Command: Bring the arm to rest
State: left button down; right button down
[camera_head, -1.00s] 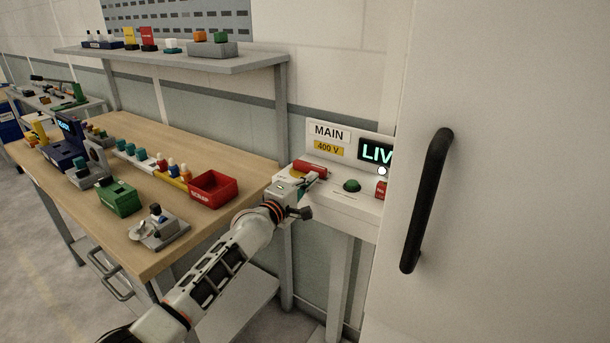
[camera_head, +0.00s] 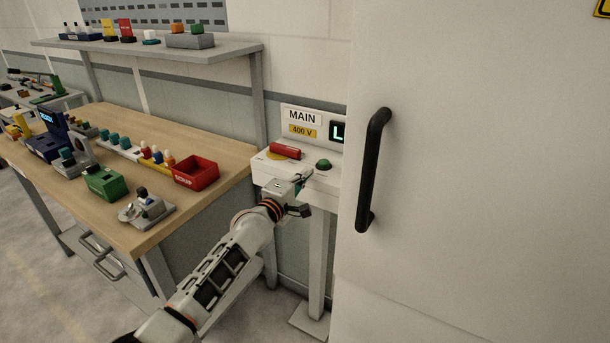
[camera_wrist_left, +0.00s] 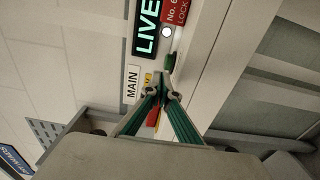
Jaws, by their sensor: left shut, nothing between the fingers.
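My left arm reaches up from the bottom of the head view. Its gripper (camera_head: 300,187) is in front of the near edge of the white switch box (camera_head: 262,172), below the red handle (camera_head: 286,151) and the green button (camera_head: 323,165). In the left wrist view the two green-lined fingers (camera_wrist_left: 165,88) meet at their tips, with nothing between them. Beyond them are the MAIN sign (camera_wrist_left: 132,84), the lit LIVE display (camera_wrist_left: 147,27) and part of the red handle (camera_wrist_left: 152,117). My right gripper is in neither view.
A large pale door (camera_head: 460,180) with a black handle (camera_head: 372,170) fills the right side and cuts off the LIVE display. A wooden workbench (camera_head: 225,157) with a red scrap bin (camera_head: 196,172) and several fixtures stands at left. A shelf (camera_head: 150,52) hangs above it.

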pick_arm(q)
jog(key=s+a+f+m+g+y, duration=0.2)
jog(key=s+a+f+m, duration=0.45)
jog(key=s+f, duration=0.3)
jog(key=s+a+f+m+g+y, duration=0.2)
jog(key=s+a+f+m, duration=0.4)
jog(key=s+f, duration=0.4)
jog(key=s+a+r+m+g+y, duration=0.2)
jog(key=s+a+m+g+y, duration=0.55)
jog(key=s+a, duration=2.05)
jog(key=w+d+f+n+t+h, duration=0.1)
jog(key=d+f+n+t+h, duration=0.2)
jog(key=d+f+t, duration=0.4)
jog(key=shift+w+d+f+n+h, duration=0.4)
jog(key=shift+d+f+n, duration=0.4)
jog(key=shift+d+f, duration=2.9)
jog(key=shift+a+f, duration=0.75)
